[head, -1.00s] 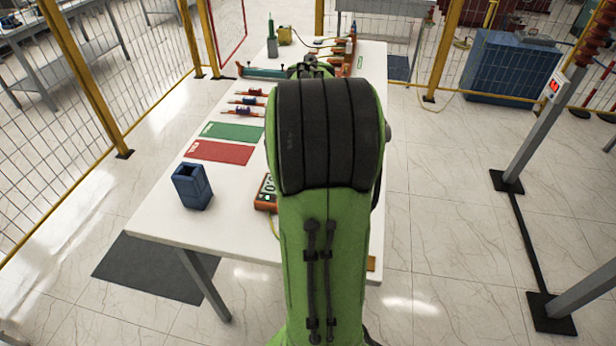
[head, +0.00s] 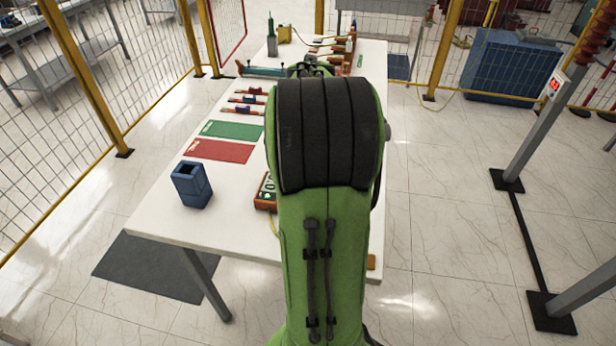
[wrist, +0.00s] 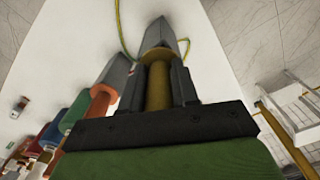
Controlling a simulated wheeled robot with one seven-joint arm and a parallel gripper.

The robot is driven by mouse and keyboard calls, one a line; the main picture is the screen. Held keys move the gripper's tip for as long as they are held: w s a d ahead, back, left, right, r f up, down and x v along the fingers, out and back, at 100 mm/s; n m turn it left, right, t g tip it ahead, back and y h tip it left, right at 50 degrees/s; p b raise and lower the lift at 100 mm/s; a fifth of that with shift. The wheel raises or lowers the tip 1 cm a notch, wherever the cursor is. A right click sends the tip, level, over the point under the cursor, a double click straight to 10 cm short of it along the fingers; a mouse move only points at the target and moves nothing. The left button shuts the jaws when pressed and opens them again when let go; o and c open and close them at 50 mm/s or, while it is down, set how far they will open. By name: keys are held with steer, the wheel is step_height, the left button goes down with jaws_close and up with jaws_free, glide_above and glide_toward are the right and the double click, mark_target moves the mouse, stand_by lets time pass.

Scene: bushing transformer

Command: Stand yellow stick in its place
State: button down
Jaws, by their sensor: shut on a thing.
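The yellow stick (wrist: 157,88) shows in the wrist view, upright in the picture between the dark fingers of my gripper (wrist: 160,88). My gripper is shut on it. A wider yellow collar sits above the fingers, with a grey block-shaped part beyond it; I cannot tell whether that part belongs to the stick or to a holder. An orange stick (wrist: 98,105) with a similar grey block is close on the left.
The white table (head: 160,225) carries a blue open box (head: 192,185), a red mat (head: 220,151), a green mat (head: 232,131) and several tools. An orange meter (head: 265,192) is partly behind my arm. At the back are a rack (head: 350,48) and a yellow box (head: 284,35).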

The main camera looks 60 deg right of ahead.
steer(key=shift+f+b, duration=0.3)
steer(key=shift+f, duration=0.15)
steer(key=c, duration=0.8)
jaws_free()
step_height(320, 180, up, 16)
steer(key=p, duration=0.4)
steer(key=shift+p, duration=0.3)
steer(key=shift+f, duration=0.1)
